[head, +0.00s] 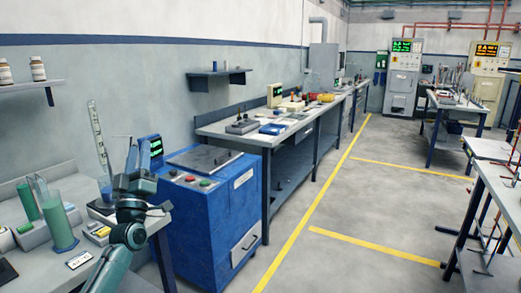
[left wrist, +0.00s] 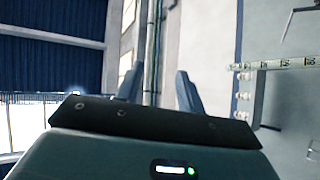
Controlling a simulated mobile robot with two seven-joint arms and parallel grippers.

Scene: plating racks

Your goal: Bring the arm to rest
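My left gripper (head: 141,158) is at the lower left of the head view, pointing up, at the end of my green-grey arm. It is in front of the blue cabinet and beside the left bench in the picture. In the left wrist view my left gripper (left wrist: 158,88) has its two dark fingers apart, with nothing between them. My right arm and gripper are not in view.
The left bench (head: 25,268) holds green cylinders (head: 55,221) and a tall clear graduated tube (head: 99,140). A blue cabinet (head: 205,225) with buttons stands to its right. A long workbench (head: 262,138) follows the wall. The floor (head: 350,200) is open in the middle.

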